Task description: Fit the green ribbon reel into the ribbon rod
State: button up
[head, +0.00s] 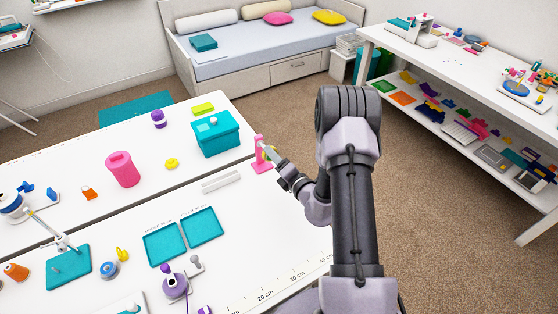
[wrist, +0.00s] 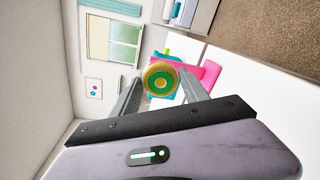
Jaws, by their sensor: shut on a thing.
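In the wrist view the green ribbon reel (wrist: 161,79) sits between my fingertips, its round face toward the camera. It shows a green ring with a yellow rim and a pale centre. My gripper (wrist: 160,88) is shut on it. A pink stand (wrist: 205,73) lies just behind the reel in this view, and it also shows in the head view (head: 258,160) near the table's far right edge. My gripper (head: 267,154) is right beside that stand in the head view. The ribbon rod itself is not clear in either view, and I cannot tell whether the reel touches it.
A teal box (head: 216,138) stands left of the pink stand. A pink canister (head: 122,169) and a small yellow item (head: 171,163) stand further left.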

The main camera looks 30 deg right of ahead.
jog(key=shift+w, duration=0.45)
jog(key=shift+w+a+f+p, duration=0.15)
jog(key=shift+w+p, duration=0.15)
jog(key=shift+w, duration=0.8)
jog(key=shift+w+d+f+p, duration=0.1)
jog(key=shift+w+p, duration=0.15)
jog(key=shift+w, duration=0.85)
dwell(2.9)
jog(key=o, duration=1.4)
jog(key=shift+w, duration=0.1)
jog(key=shift+o, duration=0.2)
jog(key=s+r+p, duration=0.2)
jog(key=s, duration=1.5)
jog(key=shift+s+d, duration=0.2)
jog(key=shift+d, duration=0.05)
